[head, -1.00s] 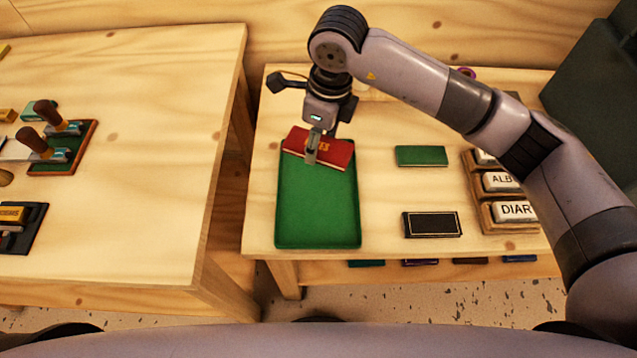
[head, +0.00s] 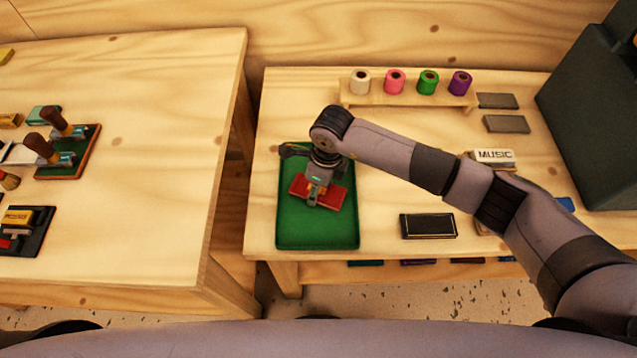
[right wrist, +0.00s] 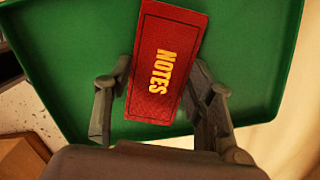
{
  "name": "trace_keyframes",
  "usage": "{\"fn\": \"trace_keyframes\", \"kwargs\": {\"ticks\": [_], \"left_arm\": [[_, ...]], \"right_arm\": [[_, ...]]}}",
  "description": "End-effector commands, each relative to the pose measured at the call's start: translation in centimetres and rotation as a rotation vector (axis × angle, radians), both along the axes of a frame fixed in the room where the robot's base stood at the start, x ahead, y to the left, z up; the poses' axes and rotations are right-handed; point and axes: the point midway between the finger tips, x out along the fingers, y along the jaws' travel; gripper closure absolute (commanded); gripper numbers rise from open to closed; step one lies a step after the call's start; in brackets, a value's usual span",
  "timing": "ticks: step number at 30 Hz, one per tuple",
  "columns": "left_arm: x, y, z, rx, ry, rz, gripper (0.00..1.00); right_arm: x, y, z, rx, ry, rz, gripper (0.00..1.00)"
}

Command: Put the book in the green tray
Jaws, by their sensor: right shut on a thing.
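The red book (head: 329,196), marked NOTES in gold, is over the middle of the green tray (head: 318,230) in the head view. My right gripper (head: 313,199) is shut on the book from above. In the right wrist view the book (right wrist: 165,75) stands between the two fingers of the right gripper (right wrist: 162,100), with the green tray (right wrist: 262,60) behind it. I cannot tell whether the book touches the tray floor. My left gripper is not in view.
A black book (head: 428,226) lies right of the tray. A rack of coloured rolls (head: 410,98) stands at the back, and a block marked MUSIC (head: 493,157) is partly behind my right arm. The left table (head: 150,150) holds stamps.

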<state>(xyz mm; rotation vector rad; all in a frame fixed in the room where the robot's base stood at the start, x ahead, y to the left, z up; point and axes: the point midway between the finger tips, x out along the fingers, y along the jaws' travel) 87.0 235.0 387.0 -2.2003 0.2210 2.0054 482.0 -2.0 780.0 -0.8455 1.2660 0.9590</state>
Motion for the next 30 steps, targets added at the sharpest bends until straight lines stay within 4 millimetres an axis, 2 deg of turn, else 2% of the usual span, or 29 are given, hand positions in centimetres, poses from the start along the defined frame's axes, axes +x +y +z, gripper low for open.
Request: {"fn": "trace_keyframes", "kwargs": {"ticks": [9, 10, 18, 30], "left_arm": [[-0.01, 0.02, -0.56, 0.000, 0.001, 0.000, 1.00], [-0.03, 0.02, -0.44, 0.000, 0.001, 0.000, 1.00], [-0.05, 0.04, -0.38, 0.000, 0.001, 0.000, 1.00], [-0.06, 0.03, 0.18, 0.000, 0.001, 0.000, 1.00]], "right_arm": [[0.07, -0.01, -0.41, 0.001, -0.001, 0.000, 0.84], [0.06, -0.01, -0.29, 0.001, -0.001, -0.001, 0.49], [0.05, -0.03, -0.22, 0.000, -0.001, -0.001, 0.31], [0.06, -0.02, 0.31, 0.000, -0.001, -0.001, 0.31]]}}
